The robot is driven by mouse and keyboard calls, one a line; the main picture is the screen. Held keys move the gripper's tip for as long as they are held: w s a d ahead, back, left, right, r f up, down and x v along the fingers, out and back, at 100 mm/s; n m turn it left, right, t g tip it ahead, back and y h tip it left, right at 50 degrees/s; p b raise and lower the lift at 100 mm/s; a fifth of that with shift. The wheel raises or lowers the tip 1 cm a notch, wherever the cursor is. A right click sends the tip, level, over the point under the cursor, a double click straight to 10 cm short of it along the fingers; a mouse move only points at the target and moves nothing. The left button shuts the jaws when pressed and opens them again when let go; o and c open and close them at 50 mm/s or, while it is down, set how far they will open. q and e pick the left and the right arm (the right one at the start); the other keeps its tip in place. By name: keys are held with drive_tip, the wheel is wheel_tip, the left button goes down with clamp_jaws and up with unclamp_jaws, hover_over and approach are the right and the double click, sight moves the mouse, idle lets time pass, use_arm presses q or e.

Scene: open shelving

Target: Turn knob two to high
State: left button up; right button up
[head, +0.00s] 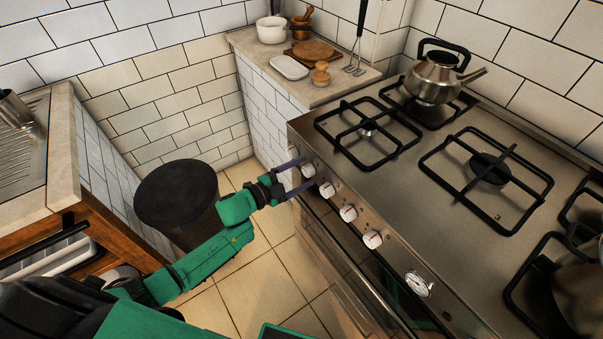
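A row of white knobs runs along the steel front panel of the stove (395,262). The second knob from the far left end (309,170) sits between the fingertips of my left gripper (307,173). The fingers are spread, one on each side of this knob; I cannot tell whether they touch it. The far-end knob (293,153) is just beyond the upper finger. Nearer knobs (326,189), (348,213) and (372,239) are clear of the gripper. The knob markings are too small to read. My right gripper is not in view.
A kettle (435,80) stands on the back left burner, and a pot (580,300) is at the right edge. A dark round bin (177,195) stands on the floor behind my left arm. The counter (300,92) beyond the stove holds boards and pots.

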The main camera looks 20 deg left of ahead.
use_arm(q)
drive_tip(key=shift+s, duration=0.1)
drive_tip(key=v, duration=1.4)
drive_tip(key=shift+s+a, duration=0.15)
drive_tip(key=shift+a, duration=0.05)
drive_tip(key=shift+r, duration=0.1)
